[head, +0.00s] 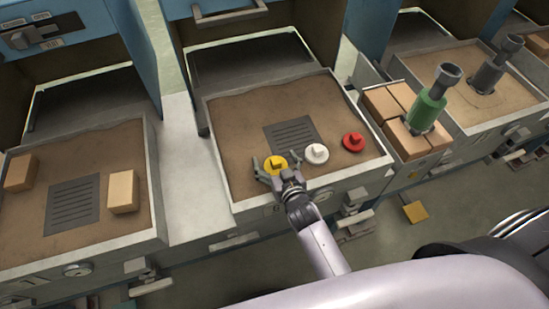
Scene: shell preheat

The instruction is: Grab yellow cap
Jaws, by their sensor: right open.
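The yellow cap (275,164) is a small round disc with a raised knob, in the front part of the middle sand tray (223,108). My right gripper (267,169) is open at the cap, with its fingers spread around or just above it. I cannot tell whether the fingers touch the cap. Part of the cap's near edge is hidden by the gripper. My left gripper is not in view.
A white cap (316,154) and a red cap (353,142) sit to the right in the same tray, near a dark grate (292,132). The tray's raised front rim is close to my gripper. Tan blocks (381,103) and a green-handled tool (428,108) stand further right.

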